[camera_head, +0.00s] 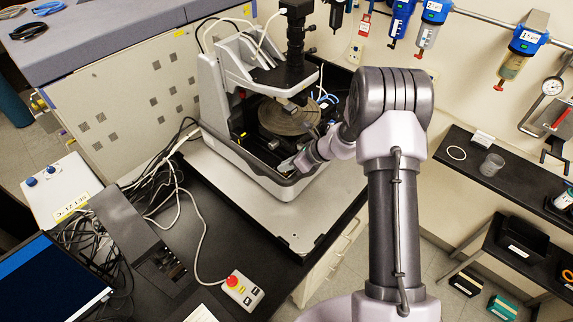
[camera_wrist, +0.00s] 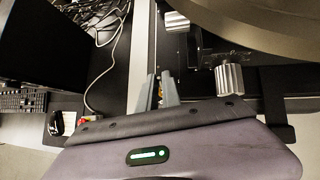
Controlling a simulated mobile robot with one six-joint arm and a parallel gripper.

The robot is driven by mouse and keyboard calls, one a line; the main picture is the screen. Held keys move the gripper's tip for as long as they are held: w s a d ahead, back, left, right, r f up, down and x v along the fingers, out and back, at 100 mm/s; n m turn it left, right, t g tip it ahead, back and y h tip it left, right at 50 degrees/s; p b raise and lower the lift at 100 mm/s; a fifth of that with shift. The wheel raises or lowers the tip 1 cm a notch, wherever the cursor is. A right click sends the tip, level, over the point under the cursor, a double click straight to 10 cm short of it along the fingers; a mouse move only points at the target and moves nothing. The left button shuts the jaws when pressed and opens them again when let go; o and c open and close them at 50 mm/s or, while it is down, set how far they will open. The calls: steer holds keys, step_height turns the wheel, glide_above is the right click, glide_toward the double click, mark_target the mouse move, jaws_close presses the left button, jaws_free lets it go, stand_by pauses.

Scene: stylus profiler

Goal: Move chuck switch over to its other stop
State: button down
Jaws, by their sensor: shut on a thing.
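The stylus profiler (camera_head: 222,92) stands on a pale plate on the dark bench, with its round chuck (camera_head: 283,118) in the open base. The chuck also shows large at the top right of the wrist view (camera_wrist: 275,32). My gripper (camera_head: 287,166) reaches down to the front right part of the profiler base, beside the chuck. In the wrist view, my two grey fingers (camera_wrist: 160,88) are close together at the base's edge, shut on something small. That is taken as the chuck switch; the fingers hide it, and its stop cannot be made out.
Two ribbed metal knobs (camera_wrist: 229,80) stand near my fingers, close under the chuck. A red-button control box (camera_head: 242,290), cables (camera_head: 165,190) and a monitor (camera_head: 50,285) are on the bench. A dark shelf (camera_head: 500,175) stands at right.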

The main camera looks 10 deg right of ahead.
steer(key=c, duration=1.5)
jaws_free()
steer(key=shift+c, duration=0.2)
steer(key=shift+f+b, duration=0.15)
steer(key=shift+b, duration=0.15)
